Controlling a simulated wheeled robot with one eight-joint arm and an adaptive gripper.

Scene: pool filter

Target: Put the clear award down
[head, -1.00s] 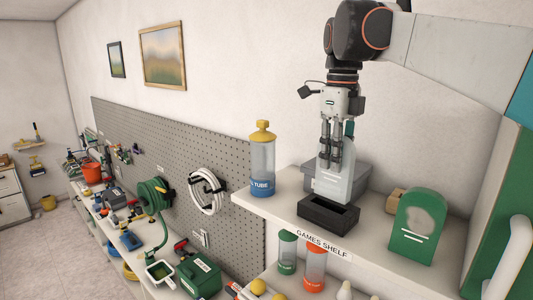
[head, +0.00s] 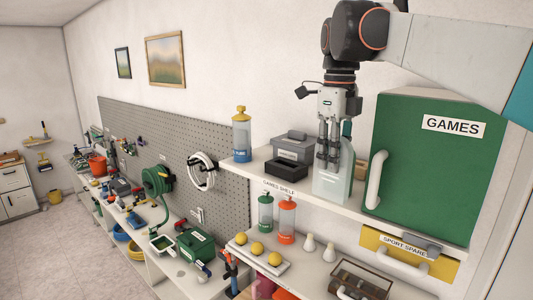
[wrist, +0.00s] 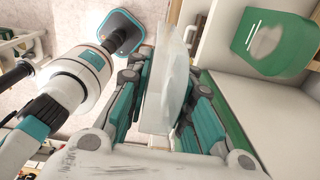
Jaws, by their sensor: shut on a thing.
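The clear award (head: 332,186) is a pale, see-through upright plate. My gripper (head: 330,160) is shut on its upper part, fingers pointing down. In the wrist view the award (wrist: 168,85) stands between the two fingers (wrist: 163,110). In the head view its lower end overlaps the front edge of the games shelf (head: 262,170). I cannot tell whether it touches the shelf or hangs in front of it. A black open-topped block (head: 288,168) sits on the shelf left of the award, apart from it in the picture.
A grey box (head: 292,144) and a blue-and-yellow tube (head: 241,135) stand on the shelf to the left. A large green GAMES door (head: 425,165) with a white handle (head: 376,180) is close on the right.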

